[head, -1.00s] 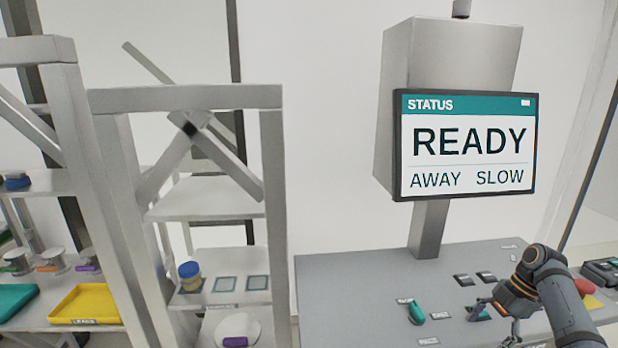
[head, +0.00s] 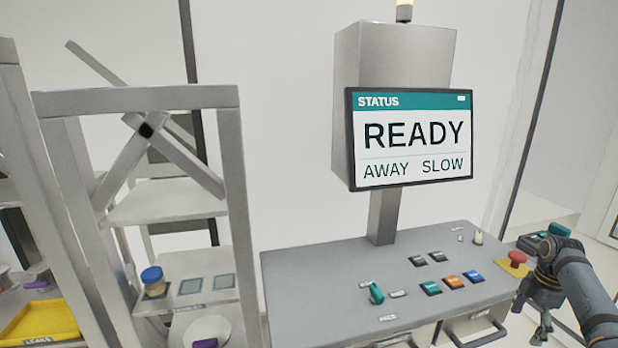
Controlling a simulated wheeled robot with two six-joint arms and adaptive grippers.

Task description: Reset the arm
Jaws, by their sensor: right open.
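My right arm comes in from the lower right in the head view. Its right gripper (head: 540,330) points down just past the right front edge of the grey control console (head: 320,262). The gripper is open, with nothing seen between its fingers, and stands apart from the console's buttons. My left gripper is not in view. The status screen (head: 414,140) above the console reads READY, AWAY and SLOW.
A grey shelf frame (head: 140,97) on the left holds a blue-lidded jar (head: 153,282). A yellow tray (head: 40,322) sits lower left.

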